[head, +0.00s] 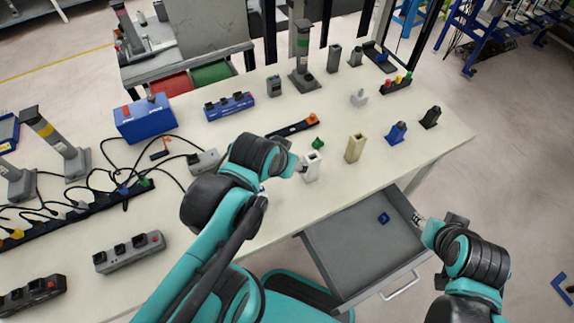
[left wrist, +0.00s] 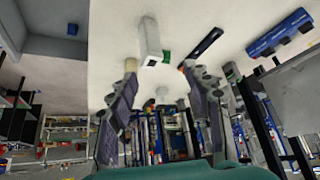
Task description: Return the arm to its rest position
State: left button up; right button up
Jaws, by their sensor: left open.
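My left arm (head: 205,230) reaches in from the bottom left over the table (head: 240,215). My left gripper (head: 299,166) is mostly hidden behind its black wrist in the head view, close beside a white upright block (head: 312,168). In the left wrist view the two fingers of my left gripper (left wrist: 160,100) are spread wide, with nothing held between them. The white block (left wrist: 150,38) shows beyond the fingers there. My right arm (head: 470,262) is at the lower right. My right gripper (head: 420,220) is at the right edge of the open drawer, and its fingers are too small to read.
The open grey drawer (head: 345,277) holds a small blue part (head: 384,218). A green piece (head: 318,143), a beige block (head: 355,148) and a black bar (head: 285,131) stand or lie near the white block. Cables and power strips (head: 130,251) crowd the left.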

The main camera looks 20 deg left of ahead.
pick_arm(q)
jog(key=shift+s+f, duration=0.45)
jog(key=shift+s, duration=0.1)
